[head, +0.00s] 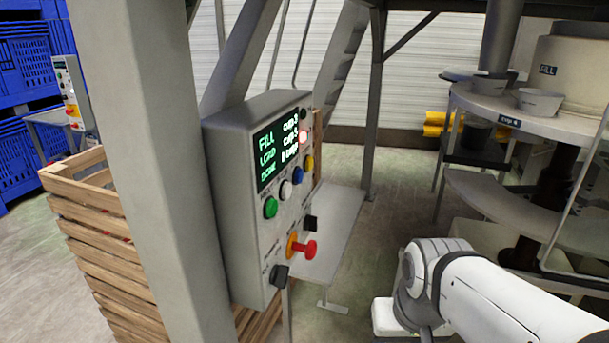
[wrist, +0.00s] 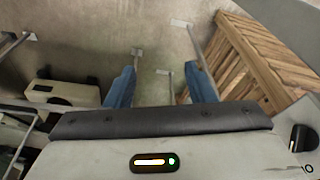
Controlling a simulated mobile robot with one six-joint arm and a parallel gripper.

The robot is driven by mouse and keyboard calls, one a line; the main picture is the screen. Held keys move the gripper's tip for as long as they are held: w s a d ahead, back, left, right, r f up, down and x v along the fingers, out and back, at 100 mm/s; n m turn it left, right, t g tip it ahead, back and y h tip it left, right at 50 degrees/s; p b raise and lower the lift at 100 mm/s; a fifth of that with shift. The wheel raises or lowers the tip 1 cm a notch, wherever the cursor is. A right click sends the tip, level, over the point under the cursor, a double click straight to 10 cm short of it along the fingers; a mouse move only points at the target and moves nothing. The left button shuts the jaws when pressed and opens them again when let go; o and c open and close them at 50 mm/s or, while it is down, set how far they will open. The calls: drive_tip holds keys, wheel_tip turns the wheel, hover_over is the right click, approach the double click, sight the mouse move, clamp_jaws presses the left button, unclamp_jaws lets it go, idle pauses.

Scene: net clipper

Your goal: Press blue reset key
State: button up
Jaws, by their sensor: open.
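The grey control box (head: 240,200) stands left of centre in the head view, its front turned to the right. The blue key (head: 298,175) is a small round button below the lit display (head: 279,150), between a white button (head: 285,190) and a yellow button (head: 310,162). My gripper (wrist: 160,86) shows in the wrist view as two blue fingers set well apart, with nothing between them but floor behind. The blue key is not visible in the wrist view. My gripper's fingers are not seen in the head view, so their distance from the key cannot be told.
On the box are a green button (head: 270,208), a red knob (head: 308,249) on an orange base, and black knobs. A thick grey post (head: 150,150) stands close left of the box. Wooden crates (head: 95,240) are behind it. A round-tiered stand (head: 500,190) is at right.

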drive_tip(key=a+m+g+y, duration=0.1)
drive_tip(key=m, duration=0.1)
drive_tip(key=shift+a+r+m, duration=0.1)
drive_tip(key=shift+m, duration=0.2)
drive_tip(key=c, duration=0.3)
drive_tip(key=w+a+r+m+y, duration=0.1)
drive_tip(key=m, duration=0.1)
drive_tip(key=a+m+g+y, duration=0.1)
drive_tip(key=m+y, duration=0.1)
drive_tip(key=w+a+r+m+y+p, duration=0.1)
drive_tip(key=m+y, duration=0.1)
drive_tip(key=shift+w+a+r+g, duration=0.3)
drive_tip(key=shift+w, duration=0.05)
drive_tip(key=c, duration=0.4)
drive_tip(key=w+r+m+y, duration=0.2)
drive_tip(key=w+a+r+m+y, duration=0.1)
drive_tip(key=w+m+y, duration=0.1)
drive_tip(key=shift+r+m+t, duration=0.3)
drive_tip(key=shift+r+t, duration=0.1)
clamp_jaws()
drive_tip(key=w+d+r+m+t+y+p, duration=0.1)
drive_tip(key=w+d+r+m+t+y, duration=0.4)
drive_tip(key=w+r+m, duration=0.3)
wheel_tip(320, 180, up, 2)
drive_tip(key=shift+w+d+t+y, duration=0.3)
drive_tip(key=shift+w+d+y, duration=0.25)
drive_tip(key=shift+w+y, duration=0.4)
